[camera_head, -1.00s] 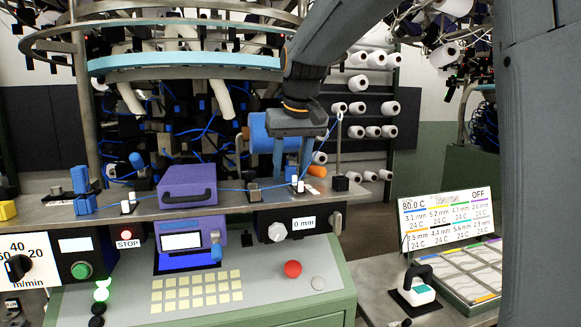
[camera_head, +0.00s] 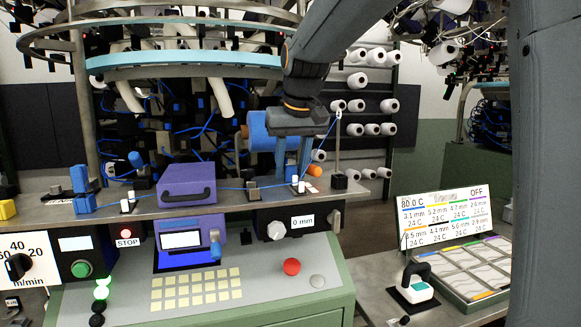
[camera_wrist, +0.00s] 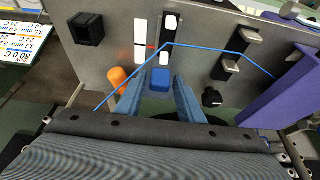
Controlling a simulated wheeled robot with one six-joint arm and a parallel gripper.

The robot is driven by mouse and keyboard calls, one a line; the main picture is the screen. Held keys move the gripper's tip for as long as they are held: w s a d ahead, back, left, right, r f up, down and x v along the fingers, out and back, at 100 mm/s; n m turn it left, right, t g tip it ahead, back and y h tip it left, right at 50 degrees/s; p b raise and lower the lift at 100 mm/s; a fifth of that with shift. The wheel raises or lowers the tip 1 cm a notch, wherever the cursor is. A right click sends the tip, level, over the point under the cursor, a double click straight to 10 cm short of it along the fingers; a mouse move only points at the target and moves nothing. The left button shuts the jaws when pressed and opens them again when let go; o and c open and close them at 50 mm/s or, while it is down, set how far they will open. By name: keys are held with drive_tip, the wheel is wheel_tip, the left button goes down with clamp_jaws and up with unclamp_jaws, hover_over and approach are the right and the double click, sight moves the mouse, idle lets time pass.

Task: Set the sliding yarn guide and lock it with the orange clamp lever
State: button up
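The sliding yarn guide has a white upright part (camera_wrist: 170,24) and a blue block (camera_wrist: 160,79), with the blue yarn running over it. My gripper (camera_wrist: 159,82) points down at the plate, its blue fingers on either side of the blue block with small gaps visible. The orange clamp lever (camera_wrist: 118,77) stands just left of the fingers in the wrist view. In the head view the lever (camera_head: 318,156) shows right of my gripper (camera_head: 292,172). A white scale strip with a red mark (camera_wrist: 141,42) lies beside the guide. The readout (camera_head: 302,222) shows 0 mm.
A purple box (camera_head: 187,185) stands left of the guide on the metal plate (camera_head: 230,207). Small black posts (camera_wrist: 88,29) and brackets (camera_wrist: 228,66) stand around the guide. The blue yarn (camera_head: 325,137) rises to the right, close to my gripper.

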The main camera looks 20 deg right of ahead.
drive_tip(key=shift+o, duration=0.5)
drive_tip(key=shift+b+v, duration=0.75)
drive_tip(key=shift+v, duration=3.15)
